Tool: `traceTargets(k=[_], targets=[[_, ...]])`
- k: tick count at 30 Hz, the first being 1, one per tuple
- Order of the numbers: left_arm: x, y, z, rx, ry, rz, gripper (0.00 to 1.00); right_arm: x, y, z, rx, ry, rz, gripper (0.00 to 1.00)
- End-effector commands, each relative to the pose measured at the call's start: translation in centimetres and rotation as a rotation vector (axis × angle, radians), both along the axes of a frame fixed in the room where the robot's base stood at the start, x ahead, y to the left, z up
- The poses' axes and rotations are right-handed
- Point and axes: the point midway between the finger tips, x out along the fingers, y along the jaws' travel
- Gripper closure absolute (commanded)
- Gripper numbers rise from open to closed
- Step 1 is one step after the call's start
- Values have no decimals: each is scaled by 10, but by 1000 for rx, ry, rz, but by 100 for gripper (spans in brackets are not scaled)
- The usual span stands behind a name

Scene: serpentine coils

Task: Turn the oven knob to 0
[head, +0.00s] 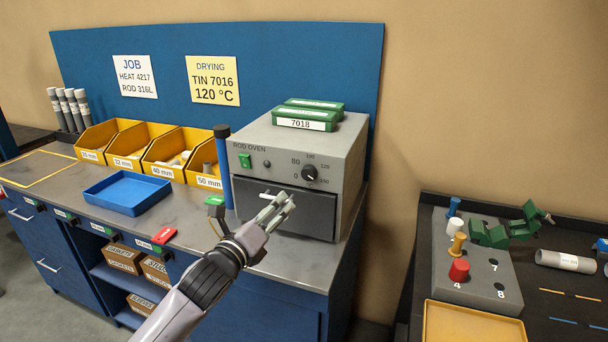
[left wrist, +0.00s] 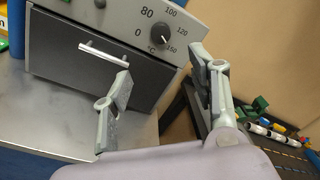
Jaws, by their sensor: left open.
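The grey rod oven (head: 345,150) stands on the bench. Its round black knob (head: 309,173) is on the front panel, right of a dial reading 0 and 80. The knob also shows in the left wrist view (left wrist: 162,39), its white mark appearing to point to the lower right, towards 150. My left gripper (head: 278,206) is in front of the dark oven door, below and left of the knob in the head view. In the left wrist view its two fingers (left wrist: 160,80) are spread and empty, with the knob beyond and above the gap. My right gripper is not in view.
A bar handle (left wrist: 103,54) crosses the oven door. Green boxes (head: 305,119) lie on the oven top. A blue post (head: 224,170) stands at its left side, with a blue tray (head: 127,193) and yellow bins farther left. A side table with coloured pegs is at right.

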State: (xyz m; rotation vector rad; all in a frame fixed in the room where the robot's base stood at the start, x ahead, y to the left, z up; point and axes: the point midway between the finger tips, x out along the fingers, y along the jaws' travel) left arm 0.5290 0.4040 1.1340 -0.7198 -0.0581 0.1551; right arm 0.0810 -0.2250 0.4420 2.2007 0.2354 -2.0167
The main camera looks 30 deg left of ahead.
Motion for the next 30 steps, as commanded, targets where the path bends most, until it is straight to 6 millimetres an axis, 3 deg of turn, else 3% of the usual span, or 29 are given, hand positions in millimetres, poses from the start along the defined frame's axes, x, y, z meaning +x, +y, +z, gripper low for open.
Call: traceTargets(k=[5, 21, 30], targets=[[22, 4, 4, 4, -4, 0, 46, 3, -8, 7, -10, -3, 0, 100], [131, 21, 4, 0, -3, 0, 46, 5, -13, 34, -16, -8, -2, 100], [164, 27, 1, 2, -1, -2, 46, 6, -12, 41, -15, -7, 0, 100]])
